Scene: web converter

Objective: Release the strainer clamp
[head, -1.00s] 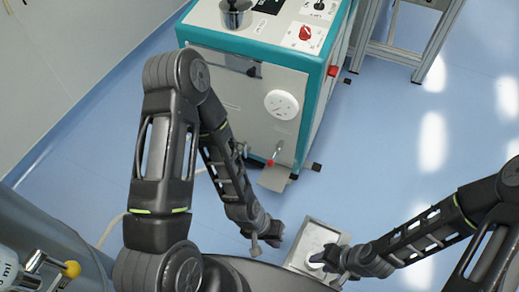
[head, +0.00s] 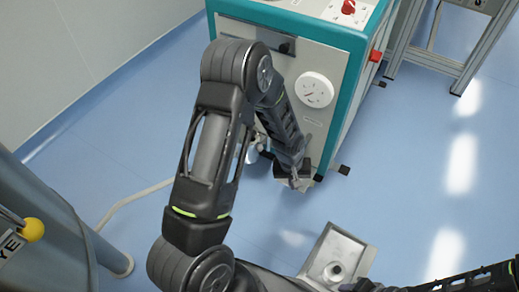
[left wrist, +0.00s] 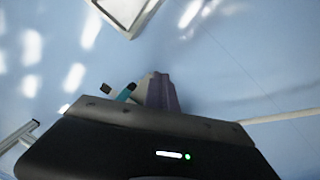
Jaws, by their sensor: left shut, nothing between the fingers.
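The teal-edged machine (head: 345,45) stands at the top of the head view, with a round white dial (head: 314,90) on its pale front. My left arm crosses that front, and my left gripper (head: 295,182) is low before it, near the small grey plate (head: 306,167) at its foot. The left gripper is shut and empty; its fingers (left wrist: 160,92) show in the left wrist view. I cannot make out the strainer clamp; my left arm covers part of the lower front. My right gripper (head: 372,287) is at the bottom edge, partly cut off, its jaws unclear.
A grey metal tray (head: 322,245) with a round fitting lies on the blue floor; a pale tray corner (left wrist: 126,14) shows in the left wrist view. A metal frame (head: 436,55) stands at the right. A pale hose (head: 130,195) runs at the left.

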